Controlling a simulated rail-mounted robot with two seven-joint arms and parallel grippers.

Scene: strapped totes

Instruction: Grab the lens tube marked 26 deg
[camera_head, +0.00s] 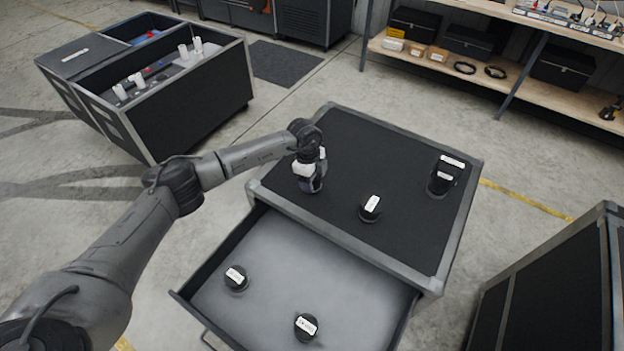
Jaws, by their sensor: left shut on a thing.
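My left gripper (311,172) is over the left part of the black cabinet top (385,150). It is shut on a dark lens tube (312,186), which is mostly hidden by the gripper. I cannot tell whether the tube still touches the top. A short black tube with a white label (370,207) stands to its right, and a larger dark tube with white labels (440,185) stands near the right edge. Two more labelled black tubes lie in the open drawer, one at left (236,283) and one at front (305,328). The label writing is too small to read. My right gripper is out of view.
The drawer (270,265) is pulled out at the cabinet's front. An open black case (190,110) with white items stands at back left. A shelf (450,70) with boxes and cable coils is at back right. A dark case (560,280) stands at lower right.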

